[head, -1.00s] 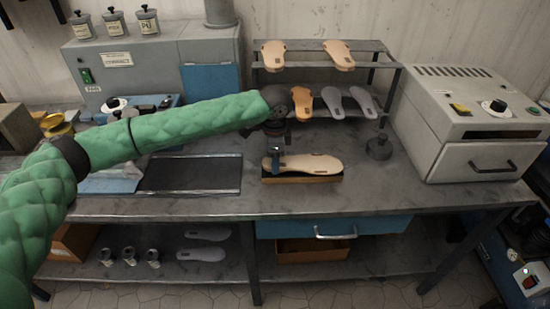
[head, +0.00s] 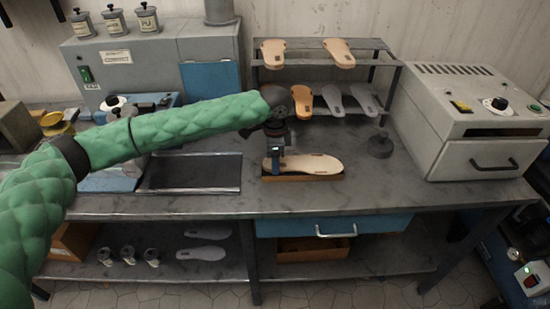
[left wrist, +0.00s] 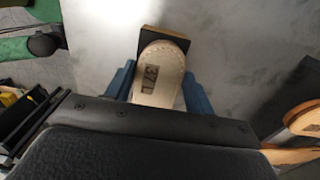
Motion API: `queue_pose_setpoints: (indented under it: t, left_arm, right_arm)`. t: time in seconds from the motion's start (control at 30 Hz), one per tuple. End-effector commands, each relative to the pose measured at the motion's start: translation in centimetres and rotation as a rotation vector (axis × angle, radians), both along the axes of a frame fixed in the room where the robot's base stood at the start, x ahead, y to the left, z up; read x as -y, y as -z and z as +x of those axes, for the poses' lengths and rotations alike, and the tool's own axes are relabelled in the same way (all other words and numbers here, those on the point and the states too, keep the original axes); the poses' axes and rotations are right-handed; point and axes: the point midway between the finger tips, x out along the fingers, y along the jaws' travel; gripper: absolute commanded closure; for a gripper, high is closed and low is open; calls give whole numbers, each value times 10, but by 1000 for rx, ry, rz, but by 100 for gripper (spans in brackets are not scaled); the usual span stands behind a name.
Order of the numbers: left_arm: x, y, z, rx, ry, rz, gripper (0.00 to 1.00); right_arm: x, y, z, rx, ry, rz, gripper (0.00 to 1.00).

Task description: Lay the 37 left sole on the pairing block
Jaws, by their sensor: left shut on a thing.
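The pale tan sole (head: 315,163), marked 37L in the left wrist view (left wrist: 160,75), lies lengthwise over the pairing block (head: 318,178), a low block with a brown edge. It looks flat on the block or just above it; I cannot tell whether they touch all along. My left gripper (head: 276,165) points down at the sole's left end. In the left wrist view its blue fingers stand on both sides of the sole, shut on it. Most of the block is hidden under the sole. My right gripper is not in view.
A rack (head: 318,88) behind holds several other soles. A dark round weight (head: 380,146) stands right of the block, and a grey oven (head: 465,125) farther right. A dark tray (head: 190,173) lies to the left. The bench front is clear.

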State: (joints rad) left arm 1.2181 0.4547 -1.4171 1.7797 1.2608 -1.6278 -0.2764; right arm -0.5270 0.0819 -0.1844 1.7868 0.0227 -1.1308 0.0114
Motion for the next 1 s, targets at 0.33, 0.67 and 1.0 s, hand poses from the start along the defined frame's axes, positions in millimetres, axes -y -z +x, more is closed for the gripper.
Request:
queue_pose_setpoints:
  t: [0.33,0.67,1.0]
  left_arm:
    - [0,3,0,0,0,-1,43]
    - [0,4,0,0,0,0,21]
    - [0,4,0,0,0,0,21]
  right_arm:
    - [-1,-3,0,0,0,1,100]
    - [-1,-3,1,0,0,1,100]
    - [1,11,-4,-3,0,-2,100]
